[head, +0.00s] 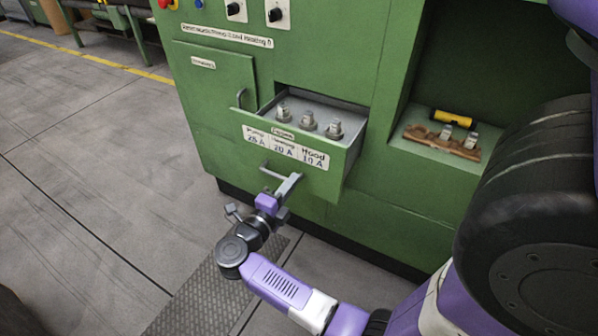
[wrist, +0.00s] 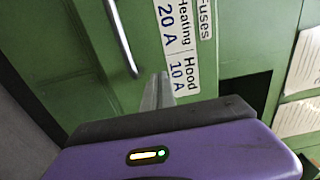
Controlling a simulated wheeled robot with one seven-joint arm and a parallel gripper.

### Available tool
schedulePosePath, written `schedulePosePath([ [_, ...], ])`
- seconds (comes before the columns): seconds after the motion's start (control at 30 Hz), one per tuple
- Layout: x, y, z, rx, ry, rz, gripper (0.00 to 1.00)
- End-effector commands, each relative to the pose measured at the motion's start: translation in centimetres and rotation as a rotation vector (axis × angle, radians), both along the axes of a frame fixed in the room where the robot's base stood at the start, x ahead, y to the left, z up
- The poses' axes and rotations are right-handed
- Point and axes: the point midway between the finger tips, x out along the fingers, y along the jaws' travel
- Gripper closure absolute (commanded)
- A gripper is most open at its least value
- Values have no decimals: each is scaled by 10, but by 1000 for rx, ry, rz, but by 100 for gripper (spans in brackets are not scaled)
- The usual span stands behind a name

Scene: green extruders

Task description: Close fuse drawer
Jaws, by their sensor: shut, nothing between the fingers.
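The fuse drawer (head: 300,150) is pulled out of the green cabinet, and its inside with three fuses (head: 308,121) shows in the head view. Its green front carries white labels, which also show in the wrist view (wrist: 178,45). A grey bar handle (wrist: 122,40) is on the drawer front below the labels; my gripper partly covers it in the head view. My gripper (head: 296,178) is shut and empty, its fingers pointing at the drawer front. In the wrist view the fingertips (wrist: 160,78) are close to the front beside the Hood label; I cannot tell whether they touch.
A green cabinet door (head: 215,90) is shut left of the drawer. To the right, an open recess holds a wooden block (head: 440,142) with fuses and a yellow-black cylinder (head: 453,119). Knobs sit above. The floor (head: 90,180) at left is clear.

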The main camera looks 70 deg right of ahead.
Motion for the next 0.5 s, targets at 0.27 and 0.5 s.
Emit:
schedulePosePath([
  [0.27, -9, -35, 0, 0, 1, -1, 100],
  [0.5, -10, -41, 0, 0, 1, 1, 100],
])
